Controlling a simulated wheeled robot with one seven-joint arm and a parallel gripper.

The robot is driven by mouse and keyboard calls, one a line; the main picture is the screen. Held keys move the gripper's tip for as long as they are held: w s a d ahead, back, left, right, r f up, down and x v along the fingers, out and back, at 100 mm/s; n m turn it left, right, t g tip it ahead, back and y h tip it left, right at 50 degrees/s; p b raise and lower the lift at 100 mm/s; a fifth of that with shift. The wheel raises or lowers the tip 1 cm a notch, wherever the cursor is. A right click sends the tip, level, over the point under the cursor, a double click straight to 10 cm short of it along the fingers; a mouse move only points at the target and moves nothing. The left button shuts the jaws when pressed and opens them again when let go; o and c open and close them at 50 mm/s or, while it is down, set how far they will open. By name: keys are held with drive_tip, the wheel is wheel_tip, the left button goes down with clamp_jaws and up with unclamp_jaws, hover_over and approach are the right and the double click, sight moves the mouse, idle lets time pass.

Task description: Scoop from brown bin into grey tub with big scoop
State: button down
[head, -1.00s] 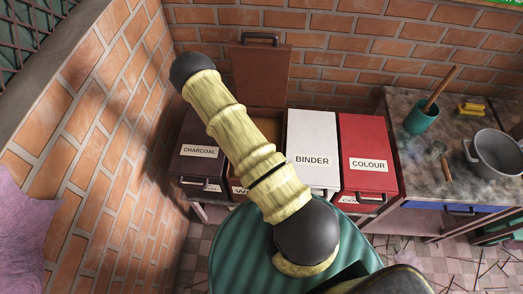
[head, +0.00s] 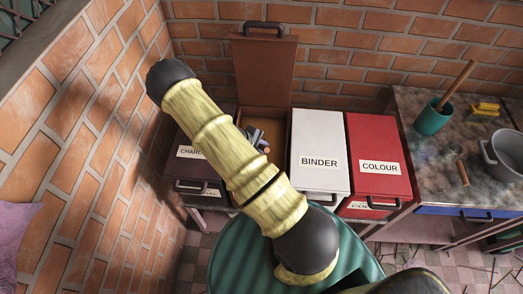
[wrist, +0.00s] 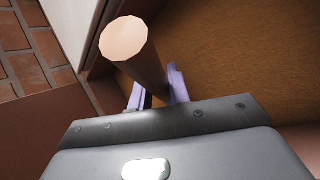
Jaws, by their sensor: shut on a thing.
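The brown bin (head: 264,75) stands open at the back, its lid raised against the brick wall. My gripper (head: 258,138) is over its opening, partly hidden behind my arm in the head view. In the wrist view my gripper (wrist: 157,88) has its purple fingers shut around a round wooden handle (wrist: 128,40), apparently the big scoop's. The handle's end points toward the camera and the scoop's head is hidden. Brown material (wrist: 225,50) fills the view behind the fingers. The grey tub (head: 503,155) stands on the worktop at right, cut by the picture edge.
A dark charcoal bin (head: 183,165) is left of the brown bin; the white binder bin (head: 320,135) and red colour bin (head: 378,140) are right, lids shut. A green cup (head: 432,117) with a stick, a yellow item (head: 485,108) and a small wooden-handled tool (head: 462,172) sit on the worktop.

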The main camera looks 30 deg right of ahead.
drive_tip(key=shift+w+f+b, duration=0.1)
drive_tip(key=shift+f+b, duration=0.15)
drive_tip(key=shift+b, duration=0.1)
drive_tip(key=shift+w+d+f+b, duration=0.1)
drive_tip(key=shift+w+b, duration=0.2)
drive_tip(key=shift+b, duration=0.8)
drive_tip(key=shift+t+b, duration=0.3)
drive_tip(key=shift+b, duration=0.05)
drive_tip(key=b, duration=0.3)
drive_tip(key=shift+w+t+b, duration=0.15)
drive_tip(key=shift+t+b, duration=0.15)
drive_tip(key=shift+b, duration=0.05)
drive_tip(key=b, duration=0.3)
drive_tip(key=shift+r+m, duration=0.25)
drive_tip(key=shift+m, duration=0.05)
drive_tip(key=r+t+h+b, duration=0.1)
drive_tip(key=t+b, duration=0.1)
drive_tip(key=b, duration=0.8)
drive_tip(key=shift+s+r+m, duration=0.1)
drive_tip(key=shift+s+m, duration=0.1)
drive_tip(key=shift+m, duration=0.2)
